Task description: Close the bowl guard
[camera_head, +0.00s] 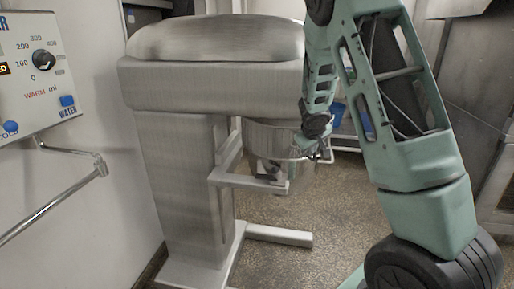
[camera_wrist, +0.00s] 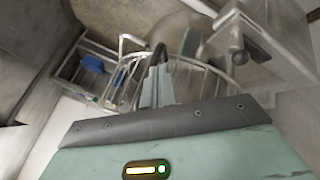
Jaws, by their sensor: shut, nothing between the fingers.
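A large grey planetary mixer (camera_head: 215,75) stands left of centre in the head view. Its steel bowl (camera_head: 270,138) hangs under the front of the mixer head, above a bracket arm. The bowl guard looks like the curved wire bars (camera_wrist: 232,75) in the wrist view, beside and beyond my fingers. In the head view I cannot make the guard out clearly. My gripper (camera_head: 323,153) is at the right side of the bowl, pointing down and partly hidden by my arm. In the wrist view its fingers (camera_wrist: 158,75) are together and empty. Whether they touch the guard is unclear.
A wire rack (camera_wrist: 72,78) with a blue item (camera_wrist: 92,63) stands beyond the gripper. A water meter panel (camera_head: 35,70) and a rail (camera_head: 55,205) are on the left wall. The speckled floor (camera_head: 335,205) is open in front of the mixer's feet.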

